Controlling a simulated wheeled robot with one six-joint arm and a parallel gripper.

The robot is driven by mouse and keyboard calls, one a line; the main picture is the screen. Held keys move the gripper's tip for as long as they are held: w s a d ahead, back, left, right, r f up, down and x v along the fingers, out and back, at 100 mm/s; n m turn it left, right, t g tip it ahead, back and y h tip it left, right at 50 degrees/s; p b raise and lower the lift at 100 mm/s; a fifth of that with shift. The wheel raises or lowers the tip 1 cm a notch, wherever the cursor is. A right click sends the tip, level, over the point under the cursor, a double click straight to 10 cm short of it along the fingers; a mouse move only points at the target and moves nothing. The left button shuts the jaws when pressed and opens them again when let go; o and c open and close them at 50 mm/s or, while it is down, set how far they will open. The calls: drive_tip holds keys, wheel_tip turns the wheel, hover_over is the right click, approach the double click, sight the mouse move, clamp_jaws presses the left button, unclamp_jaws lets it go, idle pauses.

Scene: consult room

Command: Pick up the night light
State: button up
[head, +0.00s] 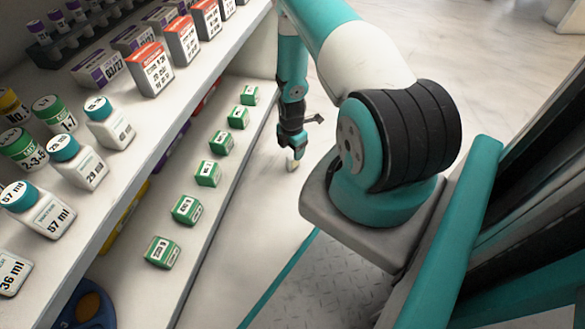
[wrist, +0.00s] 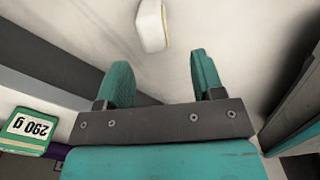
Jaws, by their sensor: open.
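The night light (head: 292,164) is a small cream-white piece on the pale floor, partly hidden by my gripper in the head view. In the wrist view the night light (wrist: 151,25) shows as a white rounded block with a tan edge, beyond the fingertips and between their lines, cut by the top edge. My gripper (head: 294,148) points down close to it. The two teal fingers (wrist: 160,72) are spread apart with nothing between them. I cannot tell the exact height of the gripper above the floor.
A shelf unit (head: 215,235) on the left holds a row of small green boxes (head: 186,209) on its low board. Bottles (head: 78,160) and red-topped boxes (head: 151,69) stand on the upper shelf. Open floor (head: 480,40) lies beyond my arm.

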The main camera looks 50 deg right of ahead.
sight(292, 156)
wheel_tip(292, 156, down, 3)
drive_tip(key=shift+b, duration=0.55)
drive_tip(key=f+b, duration=0.3)
drive_tip(key=d+f+b, duration=0.1)
drive_tip(key=f, duration=0.1)
drive_tip(key=shift+w+f+b, duration=0.1)
drive_tip(key=shift+w+b, duration=0.2)
drive_tip(key=shift+b, duration=0.05)
drive_tip(key=c, duration=1.1)
